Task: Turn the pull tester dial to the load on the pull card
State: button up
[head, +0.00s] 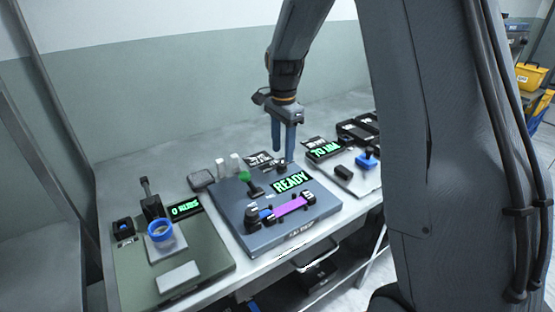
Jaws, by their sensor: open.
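The pull tester (234,216) is a blue-grey box in the middle of the bench, with a green READY display (291,181). A purple webbing strip (291,206) lies between two dark clamps on its top. A small dark card with white marks (258,160) stands at its back edge; it may be the pull card, but its text is too small to read. My gripper (284,155) points down, open and empty, over the back of the tester. The dial cannot be made out clearly; the fingers may hide it. I cannot tell whether the fingertips touch anything.
A green device (205,258) with a blue ring (160,231) stands at the left. Two small bottles (235,164) stand behind the tester. A light device with a 70 MM display (325,150) and black trays (358,131) are at the right. My arm hides the far right of the bench.

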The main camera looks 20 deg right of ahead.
aim_at(283, 164)
notch_tip(283, 164, down, 4)
jog(key=shift+d+r+p, duration=0.15)
jog(key=shift+p, duration=0.25)
jog(key=shift+f, duration=0.5)
